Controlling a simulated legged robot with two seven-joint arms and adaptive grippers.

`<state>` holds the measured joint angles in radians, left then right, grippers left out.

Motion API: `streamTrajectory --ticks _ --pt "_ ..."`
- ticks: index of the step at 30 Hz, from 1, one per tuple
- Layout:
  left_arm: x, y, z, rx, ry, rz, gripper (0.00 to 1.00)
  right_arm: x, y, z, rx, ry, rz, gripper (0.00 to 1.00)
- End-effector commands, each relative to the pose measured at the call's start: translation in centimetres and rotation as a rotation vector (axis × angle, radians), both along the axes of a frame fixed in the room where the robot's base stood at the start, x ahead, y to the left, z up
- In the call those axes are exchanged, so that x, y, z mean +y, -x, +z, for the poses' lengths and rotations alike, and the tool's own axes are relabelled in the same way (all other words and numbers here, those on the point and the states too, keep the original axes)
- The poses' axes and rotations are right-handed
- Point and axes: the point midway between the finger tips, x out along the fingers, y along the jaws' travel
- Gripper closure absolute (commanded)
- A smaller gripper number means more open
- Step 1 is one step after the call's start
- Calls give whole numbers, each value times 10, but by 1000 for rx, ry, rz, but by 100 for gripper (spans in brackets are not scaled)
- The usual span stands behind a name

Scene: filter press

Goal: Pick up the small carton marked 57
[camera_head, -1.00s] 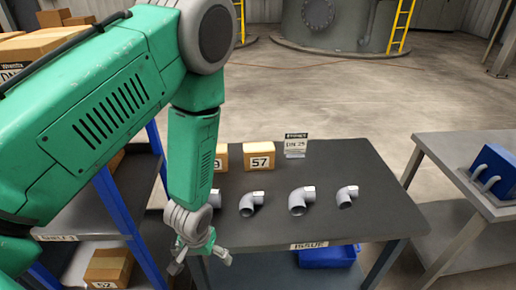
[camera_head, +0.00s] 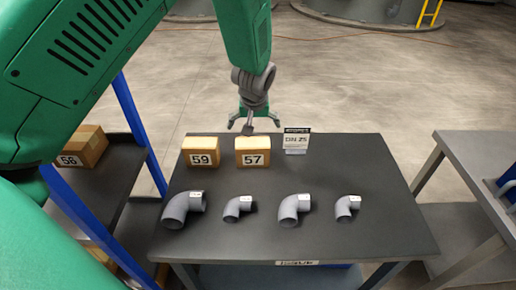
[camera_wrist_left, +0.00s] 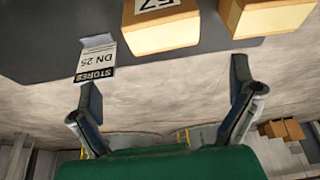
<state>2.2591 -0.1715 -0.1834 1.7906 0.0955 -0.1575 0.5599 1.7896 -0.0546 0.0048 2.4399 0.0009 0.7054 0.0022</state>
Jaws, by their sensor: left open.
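The small carton marked 57 (camera_head: 253,157) is a tan box with a white label, standing on the dark table near its back edge. In the left wrist view, the carton marked 57 (camera_wrist_left: 160,32) shows at the top, its label partly cut off. My left gripper (camera_head: 254,124) is open and empty, its fingers spread, and appears just past the carton's far side in the head view. In the wrist view the carton lies beyond the open fingers (camera_wrist_left: 165,98), not between them. My right gripper is not in view.
A similar carton marked 59 (camera_head: 201,158) stands just left of 57. A DN 25 sign (camera_head: 297,141) stands to its right. Several grey pipe elbows (camera_head: 295,209) lie in a row nearer the front. A shelf at left holds a carton marked 56 (camera_head: 83,147).

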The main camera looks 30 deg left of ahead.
Motion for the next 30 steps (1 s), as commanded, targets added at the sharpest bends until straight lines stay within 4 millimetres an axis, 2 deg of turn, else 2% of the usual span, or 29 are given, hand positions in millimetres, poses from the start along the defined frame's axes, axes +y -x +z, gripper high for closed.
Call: streamTrajectory --ticks 3,9,16,24,30 --pt "6 -6 -26 5 2 2 0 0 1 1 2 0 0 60" --pt "14 -19 -59 7 1 1 0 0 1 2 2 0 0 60" --pt "18 -23 -73 5 0 0 0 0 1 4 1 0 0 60" --pt "26 -34 -110 5 1 0 0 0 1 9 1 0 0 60" --pt "28 -36 -116 3 1 -1 0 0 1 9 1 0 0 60"
